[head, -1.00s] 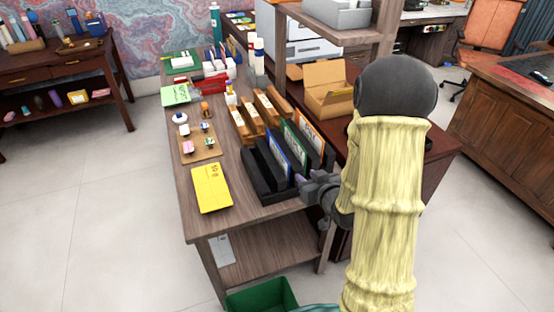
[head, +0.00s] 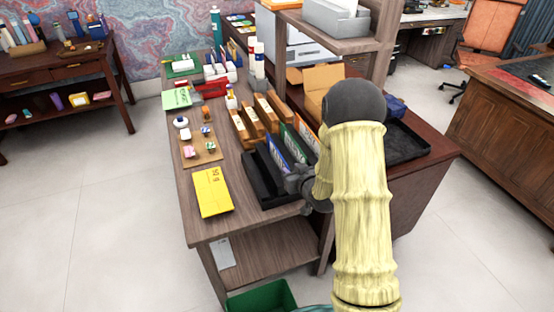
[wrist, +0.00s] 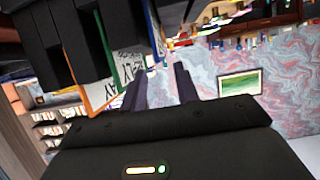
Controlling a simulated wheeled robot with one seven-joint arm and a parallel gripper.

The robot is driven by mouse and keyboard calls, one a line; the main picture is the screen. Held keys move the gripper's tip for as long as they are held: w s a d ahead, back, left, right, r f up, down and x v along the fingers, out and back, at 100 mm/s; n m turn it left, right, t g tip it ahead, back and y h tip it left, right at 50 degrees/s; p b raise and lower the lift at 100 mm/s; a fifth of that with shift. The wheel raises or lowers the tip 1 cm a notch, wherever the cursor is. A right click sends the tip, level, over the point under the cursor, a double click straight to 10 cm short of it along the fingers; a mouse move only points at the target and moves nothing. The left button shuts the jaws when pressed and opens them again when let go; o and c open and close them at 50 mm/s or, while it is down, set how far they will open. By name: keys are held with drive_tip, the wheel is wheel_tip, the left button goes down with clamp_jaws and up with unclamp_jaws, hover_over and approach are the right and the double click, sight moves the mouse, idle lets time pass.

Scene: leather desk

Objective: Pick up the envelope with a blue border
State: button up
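The envelope with a blue border (head: 279,153) stands upright in a black slotted rack (head: 262,183) at the desk's near right. Behind and to its right stand a green-bordered envelope (head: 292,143) and an orange-bordered one (head: 308,136). My gripper (head: 291,181) is at the rack's near right end, close to the blue-bordered envelope, partly hidden by my arm. In the wrist view my gripper (wrist: 160,78) has its two dark fingers apart, with nothing clearly held. The blue edge (wrist: 158,32) shows just beyond the fingertips; the green edge (wrist: 107,50) is left of it.
A yellow envelope (head: 212,191) lies flat left of the rack. Wooden holders (head: 258,117) stand behind the rack. A small board with several items (head: 200,151) lies further left. A shelf post (head: 381,55) and open cardboard box (head: 322,78) stand at the right.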

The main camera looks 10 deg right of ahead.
sight(277, 160)
drive_tip(key=shift+x, duration=0.95)
drive_tip(key=shift+r+p+x, duration=0.15)
drive_tip(key=shift+p+x, duration=0.35)
drive_tip(key=shift+x, duration=0.8)
drive_tip(key=shift+r+p+x, duration=0.15)
drive_tip(key=shift+p+x, duration=0.3)
drive_tip(key=shift+x, duration=0.85)
drive_tip(key=shift+w, duration=0.1)
clamp_jaws()
